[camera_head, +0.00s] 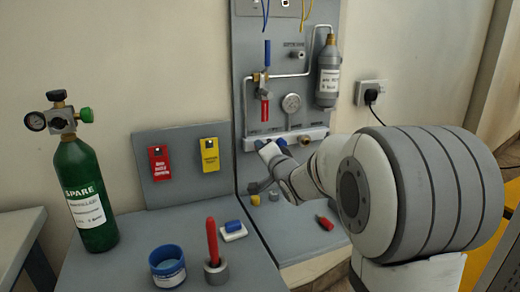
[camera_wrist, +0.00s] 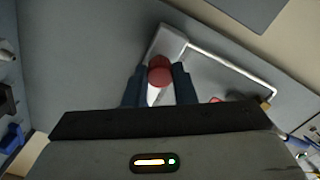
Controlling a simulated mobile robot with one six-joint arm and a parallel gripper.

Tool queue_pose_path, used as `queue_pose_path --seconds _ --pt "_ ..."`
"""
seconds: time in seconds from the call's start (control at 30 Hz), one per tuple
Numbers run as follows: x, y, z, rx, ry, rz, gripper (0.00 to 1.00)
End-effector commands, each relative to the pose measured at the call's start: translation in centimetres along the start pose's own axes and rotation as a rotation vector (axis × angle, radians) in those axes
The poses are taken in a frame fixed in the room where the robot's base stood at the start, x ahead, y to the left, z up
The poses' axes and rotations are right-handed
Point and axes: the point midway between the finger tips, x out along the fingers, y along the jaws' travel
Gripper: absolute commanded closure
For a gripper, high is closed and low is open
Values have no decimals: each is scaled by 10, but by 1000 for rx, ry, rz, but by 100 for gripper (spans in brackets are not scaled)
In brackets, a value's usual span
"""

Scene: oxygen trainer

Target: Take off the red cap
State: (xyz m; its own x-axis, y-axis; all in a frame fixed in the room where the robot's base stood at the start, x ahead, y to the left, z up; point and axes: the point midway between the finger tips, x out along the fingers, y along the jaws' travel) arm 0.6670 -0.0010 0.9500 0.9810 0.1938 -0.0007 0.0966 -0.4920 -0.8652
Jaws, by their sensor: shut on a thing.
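My gripper (camera_head: 268,149) is at the left part of the white manifold bar (camera_head: 314,134) low on the upright grey panel. In the wrist view the two dark blue fingers (camera_wrist: 160,84) stand either side of the red cap (camera_wrist: 159,70) and are closed on it. The cap looks round and dark red, in front of a pale block (camera_wrist: 168,42). I cannot tell whether it is still seated or apart from what is behind it. In the head view the cap is hidden by my gripper.
The bench holds a green SPARE bottle (camera_head: 86,195), a blue-rimmed tub (camera_head: 167,267), a red rod in a holder (camera_head: 213,245) and small loose parts. Red (camera_head: 160,163) and yellow (camera_head: 209,154) tags hang left.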

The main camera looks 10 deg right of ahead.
Motion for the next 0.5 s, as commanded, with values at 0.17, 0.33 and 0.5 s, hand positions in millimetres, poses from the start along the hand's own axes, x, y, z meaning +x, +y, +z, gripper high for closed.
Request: queue_pose_path --seconds 0.17,0.33,0.5 --pt "0 5 3 -183 1 -1 99" --pt "0 2 1 -277 -1 1 99" --pt "0 1 1 -278 -2 2 99"
